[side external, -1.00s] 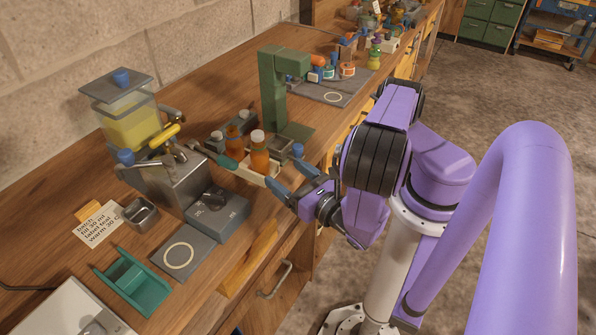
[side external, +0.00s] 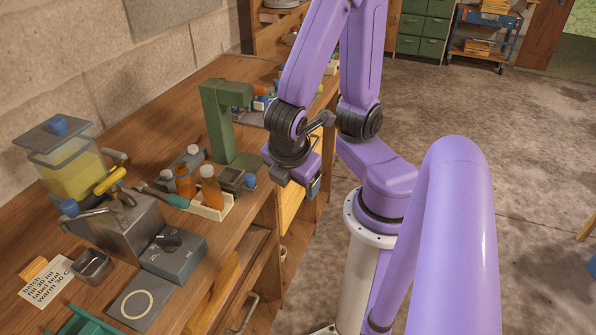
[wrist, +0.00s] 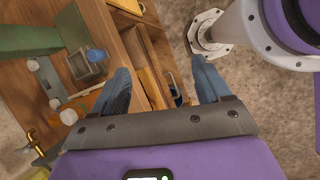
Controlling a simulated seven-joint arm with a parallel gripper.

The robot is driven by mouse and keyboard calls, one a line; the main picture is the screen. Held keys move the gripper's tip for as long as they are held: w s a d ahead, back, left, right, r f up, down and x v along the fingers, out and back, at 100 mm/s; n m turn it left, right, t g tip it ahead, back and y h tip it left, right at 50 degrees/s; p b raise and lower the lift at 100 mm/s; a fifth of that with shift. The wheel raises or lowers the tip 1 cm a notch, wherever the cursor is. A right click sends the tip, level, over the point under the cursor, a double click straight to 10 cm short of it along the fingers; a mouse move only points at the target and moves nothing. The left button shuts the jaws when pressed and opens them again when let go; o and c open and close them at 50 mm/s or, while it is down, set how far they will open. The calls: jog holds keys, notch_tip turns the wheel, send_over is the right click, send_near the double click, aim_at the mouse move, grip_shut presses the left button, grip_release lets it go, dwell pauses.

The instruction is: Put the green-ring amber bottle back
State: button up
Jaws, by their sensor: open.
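I cannot make out a green ring on either. In the wrist view, a white cap (wrist: 68,117) and some amber show at the left edge. My gripper (wrist: 160,65) is open and empty, its two blue fingers wide apart over the bench's front edge. In the side external view its fingers are mostly hidden behind the wrist, to the right of the bottles.
A green stand (side external: 226,125) rises behind the bottles, with a blue-capped item (side external: 249,181) at its foot. A steel dispenser with a yellow tank (side external: 72,165), a grey dial box (side external: 174,257) and a ringed plate (side external: 139,304) stand nearer. Drawer fronts (side external: 291,198) lie below the bench edge.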

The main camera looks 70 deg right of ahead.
jog(key=a+r+m+y, duration=0.1)
jog(key=s+r+y, duration=0.1)
jog(key=y, duration=0.1)
jog(key=a+r+m+y, duration=0.1)
jog(key=r+y, duration=0.1)
jog(key=shift+s+a+r+m+g, duration=0.1)
jog(key=shift+s+a+m+g, duration=0.2)
jog(key=shift+s+g, duration=0.1)
dwell(0.9)
